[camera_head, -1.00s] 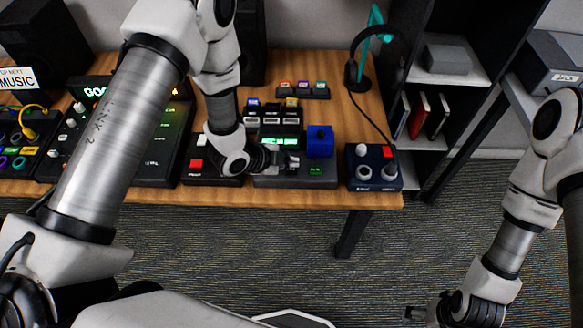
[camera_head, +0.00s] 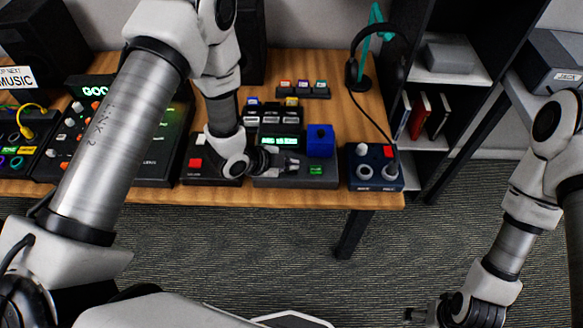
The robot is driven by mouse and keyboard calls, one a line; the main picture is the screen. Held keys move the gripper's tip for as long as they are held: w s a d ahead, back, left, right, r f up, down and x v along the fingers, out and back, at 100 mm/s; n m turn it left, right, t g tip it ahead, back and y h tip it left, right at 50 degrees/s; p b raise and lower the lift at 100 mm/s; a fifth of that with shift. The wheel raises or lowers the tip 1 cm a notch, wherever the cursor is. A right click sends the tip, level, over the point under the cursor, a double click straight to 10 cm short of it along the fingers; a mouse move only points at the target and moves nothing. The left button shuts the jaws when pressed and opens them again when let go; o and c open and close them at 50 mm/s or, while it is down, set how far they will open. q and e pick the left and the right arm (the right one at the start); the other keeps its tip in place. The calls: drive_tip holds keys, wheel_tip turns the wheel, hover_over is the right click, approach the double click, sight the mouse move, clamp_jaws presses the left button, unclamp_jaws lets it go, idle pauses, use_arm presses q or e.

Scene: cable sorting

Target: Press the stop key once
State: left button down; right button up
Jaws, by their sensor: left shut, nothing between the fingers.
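My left gripper (camera_head: 292,163) is shut and empty. It reaches in over the front of a dark device (camera_head: 262,182) with a green-lit display (camera_head: 280,141), a blue block (camera_head: 320,141) and a small green-lit label or key (camera_head: 316,170). Its fingertips are just left of that green item; I cannot tell whether they touch the device. No key can be read as the stop key, and the gripper hides part of the device's front. A red key (camera_head: 196,163) sits on the device to the left, another (camera_head: 388,151) on the right box. My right gripper (camera_head: 417,313) is low, away from the table.
The wooden table (camera_head: 343,190) ends just in front of the devices. The box (camera_head: 375,168) with knobs stands at its right. A headphone stand (camera_head: 366,75) and a row of coloured keys (camera_head: 302,88) are behind. A black shelf (camera_head: 455,60) stands to the right.

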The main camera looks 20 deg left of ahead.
use_arm(q)
drive_tip(key=shift+f, duration=0.15)
idle(0.4)
drive_tip(key=shift+r+p, duration=0.5)
drive_tip(key=shift+r, duration=0.3)
wheel_tip(320, 180, up, 5)
drive_tip(key=p, duration=0.3)
drive_tip(key=shift+r+p, duration=0.1)
drive_tip(key=shift+p, duration=0.3)
